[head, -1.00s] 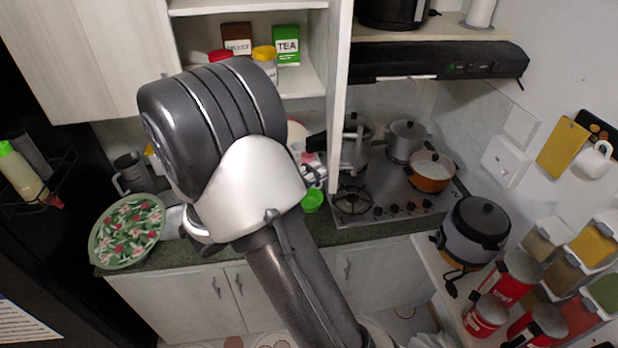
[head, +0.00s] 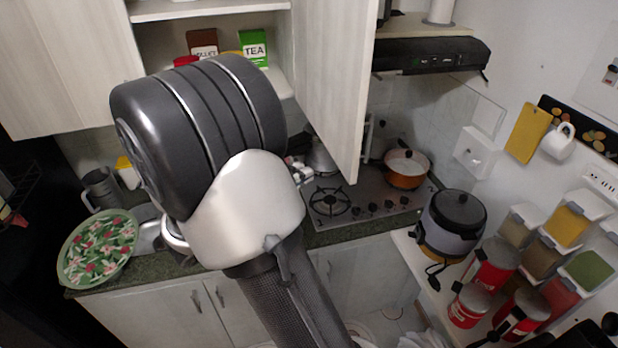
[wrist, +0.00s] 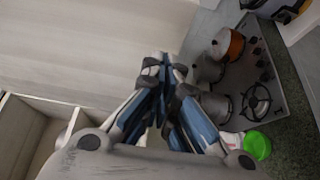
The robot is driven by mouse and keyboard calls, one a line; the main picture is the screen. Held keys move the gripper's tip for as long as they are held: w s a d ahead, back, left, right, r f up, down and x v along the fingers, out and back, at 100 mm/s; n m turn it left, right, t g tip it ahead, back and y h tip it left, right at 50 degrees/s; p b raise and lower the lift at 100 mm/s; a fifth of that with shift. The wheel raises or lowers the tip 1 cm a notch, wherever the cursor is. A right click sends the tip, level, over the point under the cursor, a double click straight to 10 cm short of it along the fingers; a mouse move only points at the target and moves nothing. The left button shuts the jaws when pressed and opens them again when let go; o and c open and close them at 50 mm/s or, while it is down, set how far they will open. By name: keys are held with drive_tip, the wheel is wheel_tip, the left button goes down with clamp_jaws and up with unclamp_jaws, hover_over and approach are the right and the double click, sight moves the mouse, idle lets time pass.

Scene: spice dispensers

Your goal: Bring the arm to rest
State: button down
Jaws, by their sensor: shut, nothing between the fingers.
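My gripper shows in the wrist view (wrist: 166,68), with its blue and grey fingers drawn together and nothing between them. It is in front of a pale cabinet door (wrist: 90,40), with the stove to its right; I cannot tell whether it touches the door. In the head view my arm's large grey and white links fill the middle and hide most of the gripper. Only a small part of it shows beside the arm. The cabinet door (head: 325,75) stands open to the right of the arm in the head view.
The stove (head: 370,192) bears an orange pot (head: 407,169). A floral bowl (head: 100,248) stands on the counter at left. A rice cooker (head: 452,222) and spice dispensers (head: 545,250) are at right. A green item (wrist: 257,145) lies near the stove.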

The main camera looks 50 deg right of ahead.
drive_tip(key=s+a+b, duration=0.1)
drive_tip(key=s+a, duration=0.1)
drive_tip(key=a, duration=0.7)
drive_tip(key=shift+s, duration=0.25)
